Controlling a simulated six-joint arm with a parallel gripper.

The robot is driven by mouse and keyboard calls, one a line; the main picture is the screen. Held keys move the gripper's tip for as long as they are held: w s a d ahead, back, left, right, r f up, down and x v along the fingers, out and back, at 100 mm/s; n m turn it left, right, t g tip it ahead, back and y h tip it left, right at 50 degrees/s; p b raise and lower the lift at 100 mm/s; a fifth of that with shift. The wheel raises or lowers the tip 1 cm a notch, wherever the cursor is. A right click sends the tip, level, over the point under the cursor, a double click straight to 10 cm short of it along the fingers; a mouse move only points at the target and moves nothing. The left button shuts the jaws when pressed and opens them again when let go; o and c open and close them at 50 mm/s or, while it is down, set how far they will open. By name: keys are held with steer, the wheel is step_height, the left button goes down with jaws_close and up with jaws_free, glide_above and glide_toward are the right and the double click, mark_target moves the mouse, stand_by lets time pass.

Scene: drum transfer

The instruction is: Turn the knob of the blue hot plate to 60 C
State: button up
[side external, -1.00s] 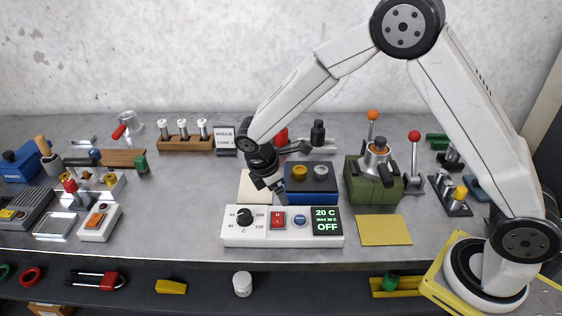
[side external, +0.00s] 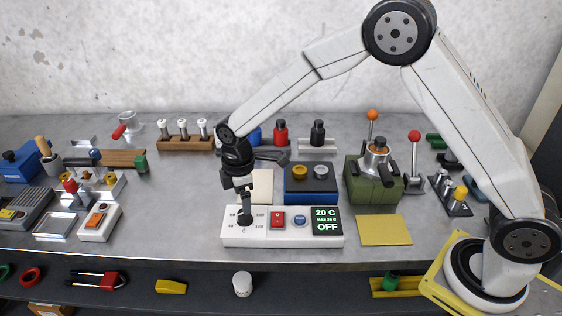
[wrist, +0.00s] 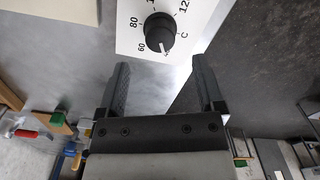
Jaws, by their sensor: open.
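A white control unit (side external: 262,239) stands at the front of the bench. It has a black dial knob (wrist: 160,32), a red switch (side external: 277,219), a blue button (side external: 300,220) and a display (side external: 326,220) reading 20 C and OFF. In the wrist view the knob's white pointer aims down, near a mark partly hidden beside the 60 label. My gripper (wrist: 163,74) is open and empty. Its fingers lie apart, with the knob beyond the tips and between their lines. In the side view my gripper (side external: 243,196) is over the knob, pointing down; contact cannot be told.
A blue block (side external: 311,199) with yellow and grey round tops stands behind the unit. A green device (side external: 356,190) with levers and a yellow pad (side external: 384,230) lie to the right. A beige pad (side external: 263,184) is behind the knob.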

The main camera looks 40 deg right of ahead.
mark_target(245, 217)
steer(key=shift+f, duration=2.95)
jaws_close()
